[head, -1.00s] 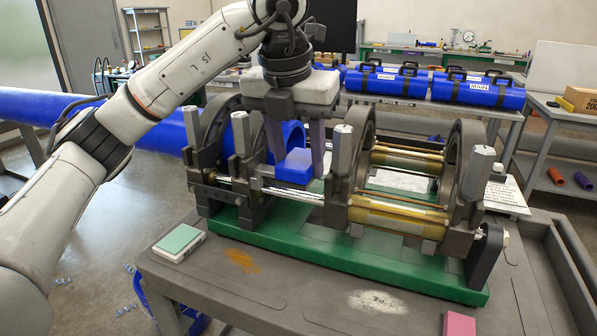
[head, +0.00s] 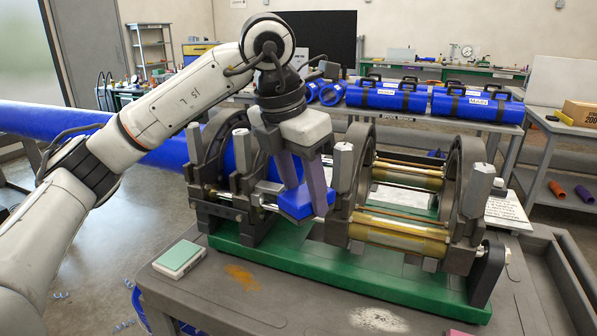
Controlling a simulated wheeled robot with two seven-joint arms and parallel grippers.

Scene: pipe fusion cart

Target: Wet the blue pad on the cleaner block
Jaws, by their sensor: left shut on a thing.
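My left gripper (head: 304,192) is shut on the blue pad (head: 297,206), a small bright blue block between its two fingers. It holds the pad over the gap between the clamp rings of the machine, in front of the blue pipe's end. The cleaner block (head: 179,258), a white block with a pale green top, lies on the cart's top (head: 222,305) at the front left. The pad is up and to the right of the block, clearly apart from it. My right gripper is not in view.
The fusion machine with its green base (head: 380,284) and dark clamp rings (head: 469,180) fills the middle of the cart. A blue pipe (head: 45,122) comes in from the left. A pink item (head: 458,333) is cut off at the bottom edge. Orange and white stains mark the cart top.

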